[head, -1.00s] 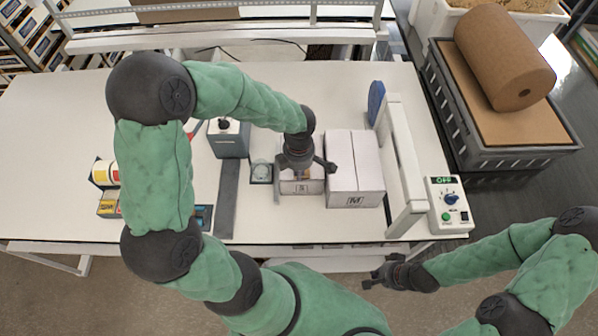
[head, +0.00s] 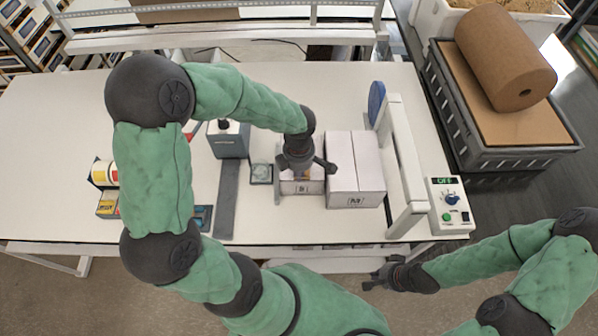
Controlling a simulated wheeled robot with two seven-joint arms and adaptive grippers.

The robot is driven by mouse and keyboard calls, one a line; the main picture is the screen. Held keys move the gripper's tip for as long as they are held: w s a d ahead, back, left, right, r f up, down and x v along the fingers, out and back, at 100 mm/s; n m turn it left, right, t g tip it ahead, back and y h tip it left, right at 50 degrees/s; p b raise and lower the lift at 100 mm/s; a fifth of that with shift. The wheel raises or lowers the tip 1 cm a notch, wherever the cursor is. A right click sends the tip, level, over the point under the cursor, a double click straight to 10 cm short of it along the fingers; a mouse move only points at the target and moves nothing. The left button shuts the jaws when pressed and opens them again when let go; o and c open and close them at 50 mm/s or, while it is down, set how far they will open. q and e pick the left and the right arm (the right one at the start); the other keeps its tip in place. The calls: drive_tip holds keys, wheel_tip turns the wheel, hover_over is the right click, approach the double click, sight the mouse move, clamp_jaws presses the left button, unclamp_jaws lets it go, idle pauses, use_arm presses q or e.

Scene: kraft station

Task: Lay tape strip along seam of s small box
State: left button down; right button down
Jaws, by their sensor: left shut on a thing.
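The small box (head: 301,187) is white and stands on the table, partly hidden under my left gripper. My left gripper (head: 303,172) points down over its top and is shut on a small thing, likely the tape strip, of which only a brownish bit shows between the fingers. I cannot tell whether that bit touches the box's seam. A larger white box (head: 355,180) with a seam along its top stands just to the right. My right gripper (head: 374,279) is low in front of the table, away from the boxes; its finger opening is unclear.
A sealer frame with a control box (head: 449,205) reading OFF stands at the table's right. A grey-blue dispenser (head: 228,140), a dark strip (head: 228,197) and a small square dish (head: 261,173) lie left of the small box. The table's far left is clear.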

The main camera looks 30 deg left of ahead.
use_arm(q)
drive_tip(key=shift+f+b, duration=0.3)
drive_tip(key=shift+b, duration=0.05)
idle(0.4)
drive_tip(key=c, duration=1.3)
unclamp_jaws()
drive_tip(key=shift+c, duration=0.2)
drive_tip(key=shift+r, duration=0.1)
drive_tip(key=shift+r+p, duration=1.1)
drive_tip(key=shift+r, duration=1.1)
